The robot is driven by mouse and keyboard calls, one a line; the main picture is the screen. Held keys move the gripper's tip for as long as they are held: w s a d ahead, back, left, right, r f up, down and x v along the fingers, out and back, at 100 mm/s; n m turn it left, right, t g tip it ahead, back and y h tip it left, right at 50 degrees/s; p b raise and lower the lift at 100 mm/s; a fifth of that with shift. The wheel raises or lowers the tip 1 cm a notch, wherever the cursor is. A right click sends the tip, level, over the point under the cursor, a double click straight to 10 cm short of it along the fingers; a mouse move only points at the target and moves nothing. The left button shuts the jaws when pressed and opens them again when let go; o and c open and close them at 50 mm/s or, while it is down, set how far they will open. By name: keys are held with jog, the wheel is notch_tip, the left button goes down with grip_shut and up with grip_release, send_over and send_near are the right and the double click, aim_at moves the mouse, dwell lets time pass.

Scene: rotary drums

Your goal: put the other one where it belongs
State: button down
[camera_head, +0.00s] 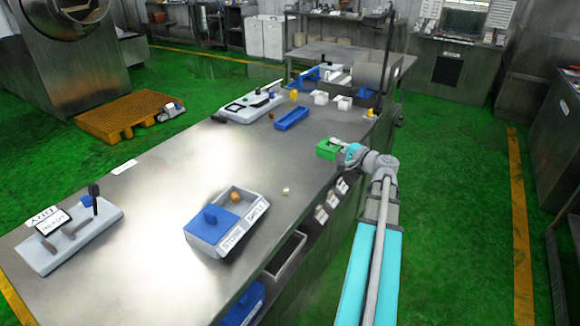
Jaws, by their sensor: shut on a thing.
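My gripper (344,153) is at the right edge of the steel table (150,205), at the end of my arm. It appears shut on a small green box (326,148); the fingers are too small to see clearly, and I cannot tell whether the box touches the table. A blue tray (291,118) lies farther back on the table. A grey two-part tray (208,251) with lettered front labels stands nearer. A blue block or lid (211,217) is on its left part, and a brown ball (235,195) is in the other part.
A small cream piece (285,191) lies beside the grey tray. A lever device with signs (68,240) stands at the left, and another device (251,105) at the back. Small white boxes (321,98) stand at the far end. The table's middle is clear.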

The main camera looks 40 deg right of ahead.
aim_at(328, 150)
jog(key=shift+w+a, duration=0.1)
jog(key=shift+w, duration=0.4)
jog(key=shift+a, duration=0.1)
jog(key=a, duration=0.1)
jog(key=s+a, duration=0.1)
jog(key=a, duration=0.2)
jog(key=shift+s+a+r, duration=0.2)
jog(key=shift+s+a, duration=0.05)
jog(key=shift+s, duration=0.1)
jog(key=shift+d, duration=0.1)
